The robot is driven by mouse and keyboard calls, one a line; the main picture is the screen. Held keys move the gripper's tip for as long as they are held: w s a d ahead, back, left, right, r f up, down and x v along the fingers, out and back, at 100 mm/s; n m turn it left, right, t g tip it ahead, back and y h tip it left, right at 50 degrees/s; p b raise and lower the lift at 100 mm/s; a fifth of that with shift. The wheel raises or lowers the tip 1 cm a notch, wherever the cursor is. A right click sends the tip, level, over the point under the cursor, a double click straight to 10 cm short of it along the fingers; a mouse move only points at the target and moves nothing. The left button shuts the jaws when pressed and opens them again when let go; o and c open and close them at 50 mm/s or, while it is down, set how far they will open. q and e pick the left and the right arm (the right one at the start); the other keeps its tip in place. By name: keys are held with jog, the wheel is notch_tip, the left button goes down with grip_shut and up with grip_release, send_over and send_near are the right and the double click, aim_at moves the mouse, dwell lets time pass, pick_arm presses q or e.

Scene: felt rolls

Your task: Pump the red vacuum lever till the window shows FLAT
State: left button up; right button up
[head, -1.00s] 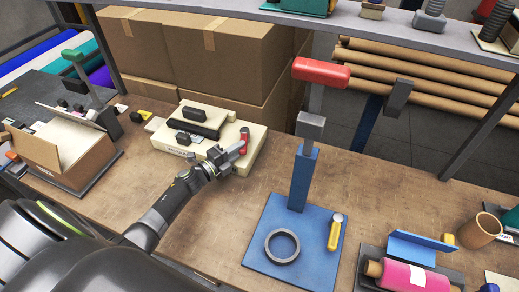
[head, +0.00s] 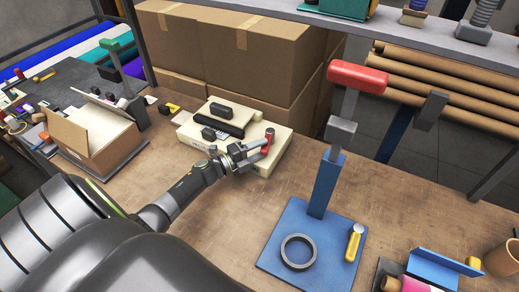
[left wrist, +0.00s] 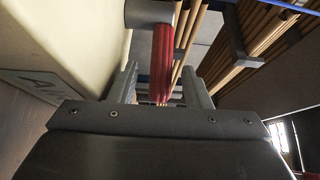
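A cream vacuum machine (head: 262,166) with a black bar and black knobs on top stands on the bench in the head view. Its small red lever (head: 267,141) stands at its right end. In the left wrist view the red lever (left wrist: 163,62) rises from a grey round hub, between the fingertips. My left gripper (head: 258,152) is open around the lever, with a gap visible on both sides of it. I cannot read any window; part of a label shows on the machine's side in the wrist view. My right gripper is not in view.
A blue-based press (head: 325,188) with a large red handle (head: 358,77) stands to the right; a grey ring (head: 298,252) and yellow tool (head: 354,243) lie on its base. An open carton (head: 95,142) is left. Bench between machine and press is clear.

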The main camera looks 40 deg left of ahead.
pick_arm(q)
jog(key=b+v, duration=0.4)
jog(key=v, duration=1.2)
jog(key=shift+s, duration=0.15)
jog(key=shift+s+a, duration=0.25)
jog(key=shift+s, duration=0.25)
